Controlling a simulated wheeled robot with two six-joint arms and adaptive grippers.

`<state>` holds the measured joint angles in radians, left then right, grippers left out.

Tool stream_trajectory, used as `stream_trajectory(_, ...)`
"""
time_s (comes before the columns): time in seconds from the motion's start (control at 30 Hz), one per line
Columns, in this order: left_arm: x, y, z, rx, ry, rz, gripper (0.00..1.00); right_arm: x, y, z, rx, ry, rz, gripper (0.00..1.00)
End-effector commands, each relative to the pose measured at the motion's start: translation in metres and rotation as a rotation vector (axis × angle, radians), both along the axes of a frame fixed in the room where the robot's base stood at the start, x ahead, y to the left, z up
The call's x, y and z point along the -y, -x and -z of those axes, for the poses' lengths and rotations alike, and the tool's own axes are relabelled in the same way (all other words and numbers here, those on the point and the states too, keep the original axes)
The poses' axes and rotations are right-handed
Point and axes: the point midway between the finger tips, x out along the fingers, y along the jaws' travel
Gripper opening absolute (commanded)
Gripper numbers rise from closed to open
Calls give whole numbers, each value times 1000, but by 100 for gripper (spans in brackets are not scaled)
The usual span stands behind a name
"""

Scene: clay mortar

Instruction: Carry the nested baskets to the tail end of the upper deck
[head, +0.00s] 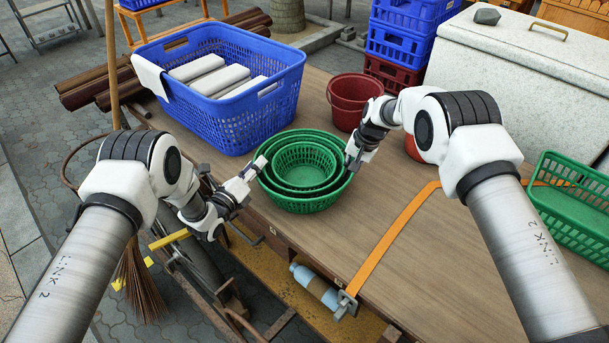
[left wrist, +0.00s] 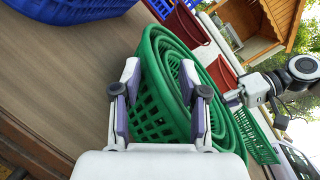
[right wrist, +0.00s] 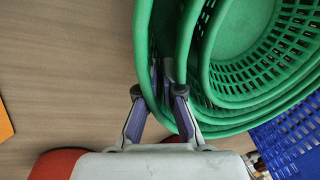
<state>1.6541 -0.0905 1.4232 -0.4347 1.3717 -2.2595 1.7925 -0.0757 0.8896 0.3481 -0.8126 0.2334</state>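Green round baskets (head: 306,168) sit nested on the wooden deck (head: 390,262), open side up. They also show in the left wrist view (left wrist: 160,122) and the right wrist view (right wrist: 236,50). My left gripper (head: 257,168) is at their left side; its fingers are spread, with the outer basket's rim and wall between them (left wrist: 160,72). My right gripper (head: 350,160) is at their right side.
A blue crate (head: 238,125) with white blocks stands behind left. A red bucket (head: 350,98) stands behind the baskets. An orange strap (head: 395,232) crosses the deck at right, near a green rectangular basket (head: 572,212). A white chest (head: 520,85) stands back right. The front middle deck is clear.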

Motion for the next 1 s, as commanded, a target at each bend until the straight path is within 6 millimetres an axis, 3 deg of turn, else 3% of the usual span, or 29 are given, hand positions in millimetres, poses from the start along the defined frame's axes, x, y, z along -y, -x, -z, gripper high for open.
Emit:
stream_trajectory(0.1,-1,1,4,-10,-3,-3,0,1,0,0,-1,2,-1,0)
stream_trajectory(0.33,-1,2,4,-13,-4,-2,0,1,0,-2,-1,1,-1,0)
stream_trajectory(0.7,0,2,-44,-10,-3,1,0,0,0,-49,-1,0,-1,0)
stream_trajectory(1.0,1,2,-46,-8,-3,4,0,-1,0,-50,-1,-2,-1,0)
